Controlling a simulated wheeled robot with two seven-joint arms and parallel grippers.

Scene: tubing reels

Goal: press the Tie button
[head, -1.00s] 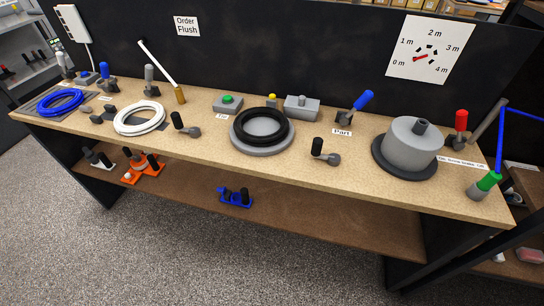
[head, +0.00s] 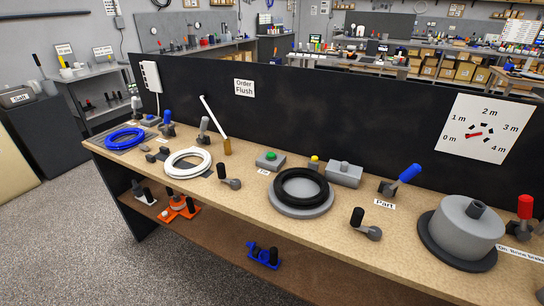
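A green button (head: 271,155) sits on a grey box (head: 266,162) at the middle of the bench, behind the black tubing coil. A small white label (head: 263,172) stands in front of the box; its text is too small to read now, though it looks like "Tie" in the earlier view. The black coil (head: 301,187) lies on a round grey turntable (head: 300,209). Neither of my grippers shows in the head view.
A yellow-topped post (head: 314,162) and grey box (head: 344,174) stand right of the button. A white coil (head: 188,162), blue coil (head: 124,138), black-knobbed lever (head: 223,172), blue-handled "Part" lever (head: 410,173) and grey drum (head: 465,227) share the bench. A black panel (head: 330,110) rises behind.

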